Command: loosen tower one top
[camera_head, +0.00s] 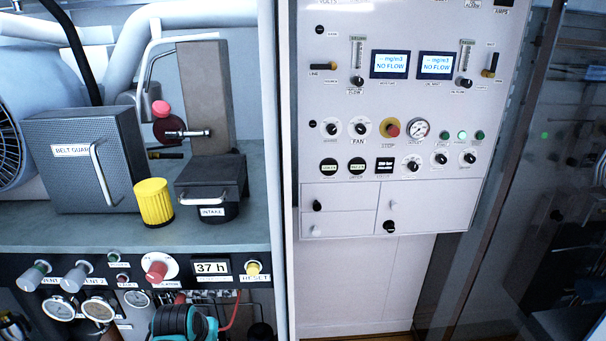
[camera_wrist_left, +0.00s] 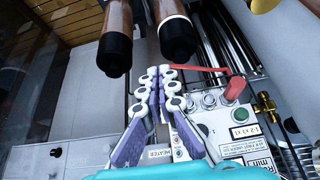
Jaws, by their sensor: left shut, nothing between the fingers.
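No label reading "tower one" can be made out in either view. In the left wrist view two brown cylinders with black ends, a left one (camera_wrist_left: 115,48) and a right one (camera_wrist_left: 176,36), hang down from the top edge. I cannot tell whether either belongs to tower one. My left gripper (camera_wrist_left: 158,72) is shut and empty, its fingertips together below and between the black ends in the picture. In the head view a teal and black part of my left arm (camera_head: 186,321) shows at the bottom edge; its fingertips are hidden there. My right gripper is in neither view.
A red lever (camera_wrist_left: 235,88) and a panel of small knobs (camera_wrist_left: 209,101) lie right of the fingers. The head view shows a yellow ribbed cap (camera_head: 153,203), an INTAKE box (camera_head: 210,190), a belt guard (camera_head: 85,165), gauges (camera_head: 59,308) and a white control panel (camera_head: 340,100).

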